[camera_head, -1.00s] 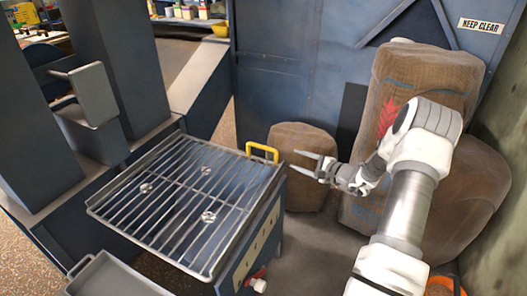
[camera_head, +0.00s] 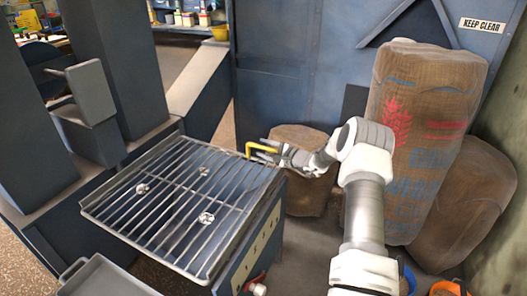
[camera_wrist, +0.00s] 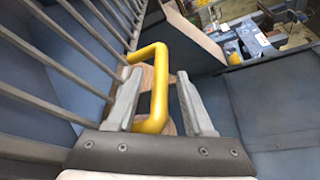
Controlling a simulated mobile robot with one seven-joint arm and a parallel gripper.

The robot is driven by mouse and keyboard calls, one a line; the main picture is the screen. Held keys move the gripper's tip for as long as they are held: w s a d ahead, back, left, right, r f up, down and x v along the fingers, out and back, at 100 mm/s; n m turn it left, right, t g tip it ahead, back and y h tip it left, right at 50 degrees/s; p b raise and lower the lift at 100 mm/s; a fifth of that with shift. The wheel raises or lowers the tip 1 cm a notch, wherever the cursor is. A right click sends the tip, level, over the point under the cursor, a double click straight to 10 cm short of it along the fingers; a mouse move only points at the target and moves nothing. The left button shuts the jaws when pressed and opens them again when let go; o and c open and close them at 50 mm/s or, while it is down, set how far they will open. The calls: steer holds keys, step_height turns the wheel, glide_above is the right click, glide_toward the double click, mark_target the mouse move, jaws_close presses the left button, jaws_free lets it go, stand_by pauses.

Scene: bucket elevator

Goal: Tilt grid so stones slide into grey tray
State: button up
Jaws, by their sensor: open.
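The metal grid (camera_head: 170,222) lies flat over the blue box, with several stones (camera_head: 206,218) resting on its bars. Its yellow handle (camera_head: 262,149) stands at the right far corner. My gripper (camera_head: 266,153) is at the handle. The grey tray (camera_head: 100,280) is at the lower left, below the grid's near left side, partly cut off by the picture edge.
Stuffed sacks (camera_head: 425,130) stand at the right by the blue wall, with a smaller sack (camera_head: 305,190) behind my gripper.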

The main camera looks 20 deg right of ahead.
steer(key=shift+w+a, duration=0.2)
steer(key=shift+w, duration=0.1)
jaws_close()
stand_by(1.3)
